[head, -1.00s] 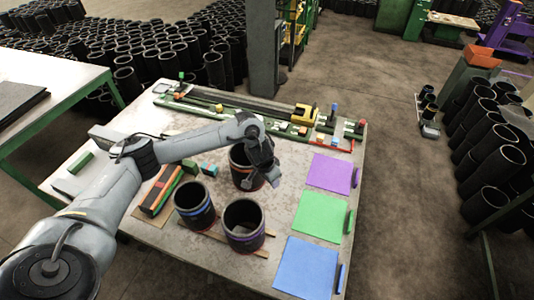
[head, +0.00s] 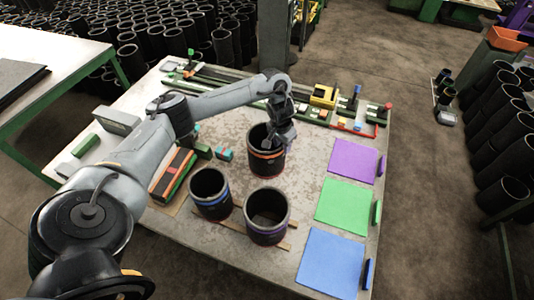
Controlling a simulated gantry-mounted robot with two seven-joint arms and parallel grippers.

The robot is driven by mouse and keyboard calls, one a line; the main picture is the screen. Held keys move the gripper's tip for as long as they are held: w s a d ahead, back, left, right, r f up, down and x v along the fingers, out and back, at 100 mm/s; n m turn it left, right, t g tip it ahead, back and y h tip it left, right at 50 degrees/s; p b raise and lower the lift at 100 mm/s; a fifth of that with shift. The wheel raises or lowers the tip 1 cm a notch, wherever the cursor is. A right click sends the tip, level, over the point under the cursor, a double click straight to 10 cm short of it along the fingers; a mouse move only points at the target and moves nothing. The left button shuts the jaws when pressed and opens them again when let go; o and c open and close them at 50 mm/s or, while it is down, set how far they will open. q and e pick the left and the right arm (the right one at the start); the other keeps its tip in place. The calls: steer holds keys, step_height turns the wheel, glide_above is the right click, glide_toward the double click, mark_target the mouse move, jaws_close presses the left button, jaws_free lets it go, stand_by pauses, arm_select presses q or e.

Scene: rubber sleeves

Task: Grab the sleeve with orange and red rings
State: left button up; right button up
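The black sleeve with orange and red rings (head: 264,164) stands upright on the table, behind two other sleeves. My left gripper (head: 282,140) is at the right part of this sleeve's top rim and covers some of it. The fingers are small and dark against the black sleeve, so I cannot tell whether they touch the rim or how far apart they are. A sleeve with blue rings (head: 212,205) stands at front left, and a sleeve with purple rings (head: 267,229) stands at front centre. My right gripper is out of view.
Purple (head: 354,160), green (head: 343,205) and blue (head: 331,262) mats lie along the table's right side. A green-framed fixture with a yellow block (head: 324,95) runs along the back. A box with orange and green stripes (head: 174,174) lies left of the sleeves, near my arm.

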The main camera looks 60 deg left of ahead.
arm_select(q)
steer(key=f, duration=0.5)
steer(key=shift+w+a+b, duration=0.25)
steer(key=shift+a+b, duration=0.05)
steer(key=shift+a, duration=0.1)
jaws_close()
stand_by(1.1)
